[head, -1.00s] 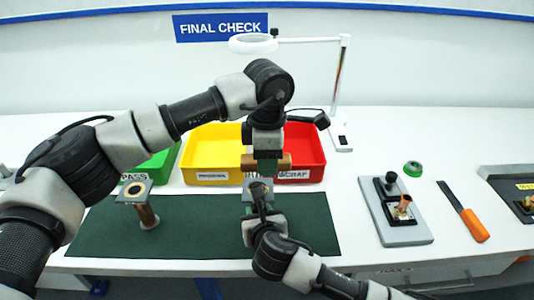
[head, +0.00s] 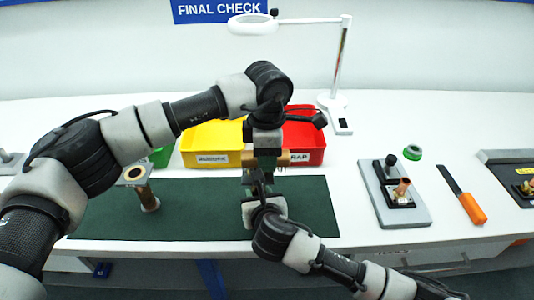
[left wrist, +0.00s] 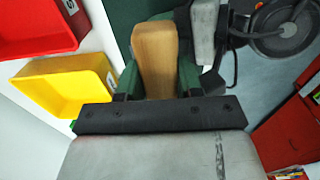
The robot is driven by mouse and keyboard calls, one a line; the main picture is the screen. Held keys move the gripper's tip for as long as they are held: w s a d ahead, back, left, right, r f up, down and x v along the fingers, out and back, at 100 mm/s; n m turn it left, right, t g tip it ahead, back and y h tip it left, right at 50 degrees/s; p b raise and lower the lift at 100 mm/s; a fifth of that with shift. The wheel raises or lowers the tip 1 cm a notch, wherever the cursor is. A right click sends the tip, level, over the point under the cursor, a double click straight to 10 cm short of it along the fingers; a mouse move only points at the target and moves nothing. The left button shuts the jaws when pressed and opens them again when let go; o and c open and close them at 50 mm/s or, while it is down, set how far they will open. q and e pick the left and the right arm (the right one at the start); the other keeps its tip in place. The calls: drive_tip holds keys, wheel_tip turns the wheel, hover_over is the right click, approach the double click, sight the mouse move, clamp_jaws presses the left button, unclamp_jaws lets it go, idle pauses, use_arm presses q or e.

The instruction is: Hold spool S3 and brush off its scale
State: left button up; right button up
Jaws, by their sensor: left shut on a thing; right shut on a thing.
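My left gripper (head: 266,152) is shut on a wooden brush (head: 282,158), held with bristles down above the back of the green mat. In the left wrist view the brush's wooden block (left wrist: 156,60) sits between the green fingers. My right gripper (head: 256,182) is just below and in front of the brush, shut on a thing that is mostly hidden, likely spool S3. I cannot tell whether the bristles touch it. Its label and scale are not visible. Another copper spool (head: 149,198) with a square flange stands on the mat at the left.
Yellow (head: 203,160) and red (head: 308,157) bins stand behind the mat (head: 200,225), with a green bin (head: 162,156) partly hidden. A magnifier lamp (head: 340,75) stands behind. At right are a grey fixture (head: 408,217), a green ring (head: 412,152) and an orange-handled tool (head: 472,208).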

sight(250, 154)
use_arm(q)
drive_tip(key=shift+f, duration=0.4)
idle(0.5)
drive_tip(key=shift+a, duration=1.8)
drive_tip(key=shift+d, duration=1.85)
idle(4.4)
